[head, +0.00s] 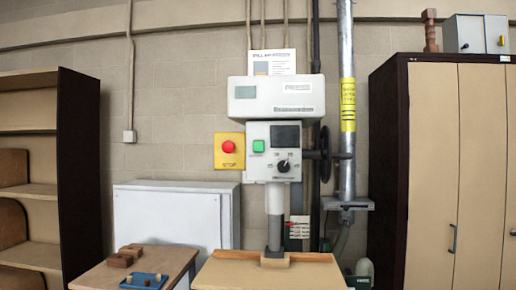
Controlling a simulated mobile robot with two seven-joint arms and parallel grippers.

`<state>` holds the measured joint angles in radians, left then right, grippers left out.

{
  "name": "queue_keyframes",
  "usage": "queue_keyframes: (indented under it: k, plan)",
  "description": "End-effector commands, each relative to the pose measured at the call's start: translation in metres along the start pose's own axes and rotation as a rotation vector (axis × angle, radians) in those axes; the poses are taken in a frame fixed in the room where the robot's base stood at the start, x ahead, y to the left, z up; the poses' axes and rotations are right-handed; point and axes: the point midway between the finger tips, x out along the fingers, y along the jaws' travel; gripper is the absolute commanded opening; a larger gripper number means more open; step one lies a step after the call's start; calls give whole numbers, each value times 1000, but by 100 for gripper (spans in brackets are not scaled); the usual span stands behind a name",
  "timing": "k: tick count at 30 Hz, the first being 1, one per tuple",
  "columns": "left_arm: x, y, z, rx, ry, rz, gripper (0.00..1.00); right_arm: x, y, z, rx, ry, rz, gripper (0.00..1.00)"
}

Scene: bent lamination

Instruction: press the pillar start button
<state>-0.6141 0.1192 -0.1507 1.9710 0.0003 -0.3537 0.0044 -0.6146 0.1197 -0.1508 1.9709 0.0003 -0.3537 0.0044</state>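The pillar press (275,103) stands in the middle of the head view against a block wall. Its grey control panel (262,171) faces me. A black rotary knob (284,166) is below the display. A red round stop button (228,147) on a yellow plate (229,162) is just left of the panel. Neither of my grippers is in view.
A wooden work table (230,274) is under the press. A side table (97,277) with wooden blocks and a blue tray (144,282) is at lower left. A white cabinet (172,211) stands behind it. An open shelf (78,170) is at left, a tall cupboard (425,160) at right.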

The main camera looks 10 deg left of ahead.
Motion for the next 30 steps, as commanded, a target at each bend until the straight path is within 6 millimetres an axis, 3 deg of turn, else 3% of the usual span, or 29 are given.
queue_keyframes:
  k: [1, 6, 30]
  plan:
    - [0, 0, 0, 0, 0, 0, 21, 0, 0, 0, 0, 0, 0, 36]
    - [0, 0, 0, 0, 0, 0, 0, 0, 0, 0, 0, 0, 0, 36]
    - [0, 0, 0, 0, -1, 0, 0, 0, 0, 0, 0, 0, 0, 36]
